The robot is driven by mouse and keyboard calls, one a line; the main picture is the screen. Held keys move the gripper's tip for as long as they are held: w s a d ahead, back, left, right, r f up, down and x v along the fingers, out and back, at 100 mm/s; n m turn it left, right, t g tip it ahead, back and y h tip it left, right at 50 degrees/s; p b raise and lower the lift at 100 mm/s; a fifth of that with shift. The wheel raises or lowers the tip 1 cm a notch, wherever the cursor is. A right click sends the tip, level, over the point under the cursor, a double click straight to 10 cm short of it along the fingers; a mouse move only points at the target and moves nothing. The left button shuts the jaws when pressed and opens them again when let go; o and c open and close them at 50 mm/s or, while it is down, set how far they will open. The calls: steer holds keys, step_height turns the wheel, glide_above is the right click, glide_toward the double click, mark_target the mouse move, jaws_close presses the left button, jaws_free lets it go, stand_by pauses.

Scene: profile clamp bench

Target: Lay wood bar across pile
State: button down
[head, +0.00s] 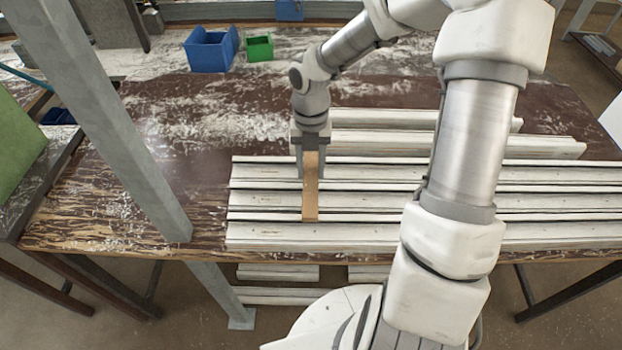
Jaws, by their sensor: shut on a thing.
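The wood bar (310,200) is a short, light brown strip. It lies crosswise over the pile (262,201) of long whitish profiles, near the pile's left end. My gripper (312,172) points down over the bar's far part, with one finger on each side, shut on it. The bar's near end reaches toward the front profile of the pile. The gripper hides part of the bar's far end. I cannot tell whether the bar rests fully on the profiles or is held just above them.
A blue bin (211,52) and a smaller green bin (259,47) stand at the back of the worn brown table (150,110). A grey metal post (110,120) rises at the left front. The table left of the pile is mostly clear. My arm covers part of the pile's right side.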

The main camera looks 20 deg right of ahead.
mark_target(311, 172)
steer(key=shift+f+b, duration=0.35)
steer(key=shift+f, duration=1.6)
steer(key=shift+f, duration=0.2)
steer(key=shift+c, duration=2.2)
jaws_free()
steer(key=shift+r, duration=0.1)
steer(key=r, duration=0.4)
steer(key=w+r+p, duration=0.1)
steer(key=r, duration=0.3)
steer(key=r+p, duration=0.1)
steer(key=r, duration=0.3)
steer(key=shift+w+d+r, duration=0.1)
steer(key=shift+w+d, duration=0.1)
steer(key=shift+d, duration=0.05)
